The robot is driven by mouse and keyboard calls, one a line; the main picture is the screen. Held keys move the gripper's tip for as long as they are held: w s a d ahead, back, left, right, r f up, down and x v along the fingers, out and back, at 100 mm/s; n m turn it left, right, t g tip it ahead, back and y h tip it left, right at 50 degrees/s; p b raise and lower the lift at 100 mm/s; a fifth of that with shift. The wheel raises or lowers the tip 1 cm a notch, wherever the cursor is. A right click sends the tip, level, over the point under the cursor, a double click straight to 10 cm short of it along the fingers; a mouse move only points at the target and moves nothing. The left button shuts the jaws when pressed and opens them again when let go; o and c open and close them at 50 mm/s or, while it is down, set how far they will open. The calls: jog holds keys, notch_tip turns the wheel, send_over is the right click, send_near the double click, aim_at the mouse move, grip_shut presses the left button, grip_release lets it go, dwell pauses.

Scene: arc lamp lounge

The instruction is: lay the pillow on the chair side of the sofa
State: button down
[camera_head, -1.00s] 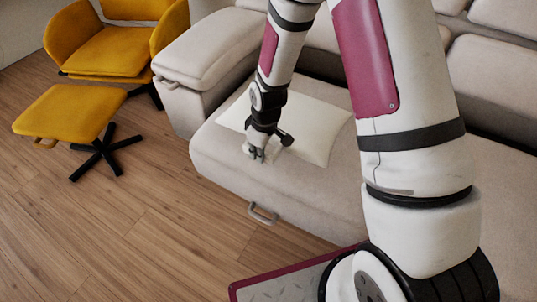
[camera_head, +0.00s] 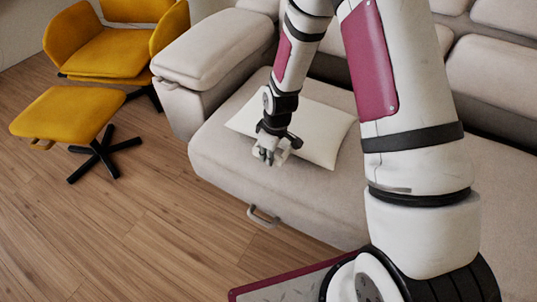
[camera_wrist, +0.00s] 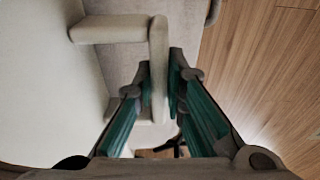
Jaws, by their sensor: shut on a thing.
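The white pillow (camera_head: 318,132) lies on the seat of the beige sofa (camera_head: 225,160), at the end beside the left armrest and nearest the yellow chair (camera_head: 110,50). It looks flat or nearly so; I cannot tell whether all of it touches the seat. My gripper (camera_head: 266,158) is at the pillow's front left edge, low over the seat. In the wrist view the pillow (camera_wrist: 40,90) fills the left side, and a pale handle (camera_wrist: 115,29) sticks out from it. My gripper (camera_wrist: 160,68) is shut on that handle's bar. My arm hides part of the pillow.
A yellow footstool (camera_head: 68,112) on a black star base stands left of the sofa. The sofa's left armrest (camera_head: 212,55) rises beside the pillow. A grey handle (camera_head: 263,216) sticks out from the sofa front. Wooden floor (camera_head: 130,235) is clear in front.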

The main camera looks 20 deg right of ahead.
jog(key=c, duration=1.6)
grip_release()
jog(key=shift+c, duration=0.2)
notch_tip(320, 180, up, 12)
jog(key=s+d+p, duration=0.1)
jog(key=p, duration=0.3)
jog(key=shift+s+p, duration=0.3)
jog(key=shift+p, duration=0.05)
jog(key=shift+r, duration=0.15)
jog(key=s+d+r+m+h, duration=0.1)
jog(key=s+r+m, duration=0.1)
jog(key=s+r, duration=0.55)
jog(key=s+d+r+m, duration=0.2)
jog(key=s+r, duration=0.2)
jog(key=r, duration=0.6)
jog(key=s+r+m, duration=0.2)
jog(key=s+r, duration=0.2)
jog(key=s, duration=0.7)
jog(key=s+r+m+g, duration=0.1)
jog(key=s+r+m, duration=0.2)
jog(key=s, duration=0.8)
jog(key=shift+s+r, duration=0.15)
jog(key=shift+r, duration=0.5)
